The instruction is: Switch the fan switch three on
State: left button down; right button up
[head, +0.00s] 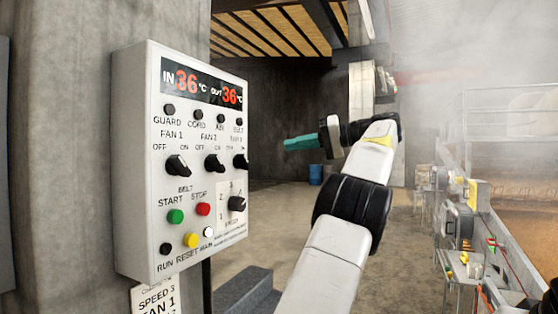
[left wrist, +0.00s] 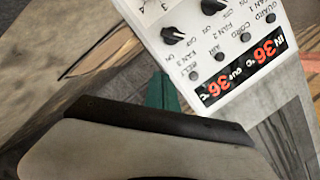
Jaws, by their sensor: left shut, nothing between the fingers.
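The white control box (head: 135,150) hangs on a concrete pillar at the left and also fills the top of the left wrist view (left wrist: 235,60), upside down. Its row of black fan knobs has the third, the fan three switch (head: 240,161), at the box's right edge. The fan three knob also shows in the left wrist view (left wrist: 172,36), between OFF and ON marks; its exact setting is hard to read. My left gripper (head: 300,142), with teal fingers (left wrist: 163,92), is shut and empty, right of the box and apart from it. My right gripper is out of view.
The fan one knob (head: 177,165) and fan two knob (head: 214,163) sit left of the third. Below are a green start button (head: 175,216), a red stop button (head: 203,209) and a speed dial (head: 237,204). Machinery stands at the right; steam drifts above.

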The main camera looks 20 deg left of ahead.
aim_at(242, 162)
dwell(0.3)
pick_arm(q)
jog(key=a, duration=0.3)
jog(key=a+f, duration=0.1)
jog(key=a, duration=0.2)
jog(key=s+a, duration=0.1)
jog(key=a, duration=0.2)
jog(key=shift+s+a+f, duration=0.1)
jog(key=shift+a+f, duration=0.1)
jog(key=shift+a, duration=0.05)
jog(key=shift+s+a+f, duration=0.15)
jog(key=shift+s+f, duration=0.55)
jog(key=shift+s, duration=0.05)
jog(key=shift+s+a+f, duration=0.1)
jog(key=shift+s+f, duration=0.55)
jog(key=shift+s, duration=0.1)
jog(key=shift+a, duration=0.1)
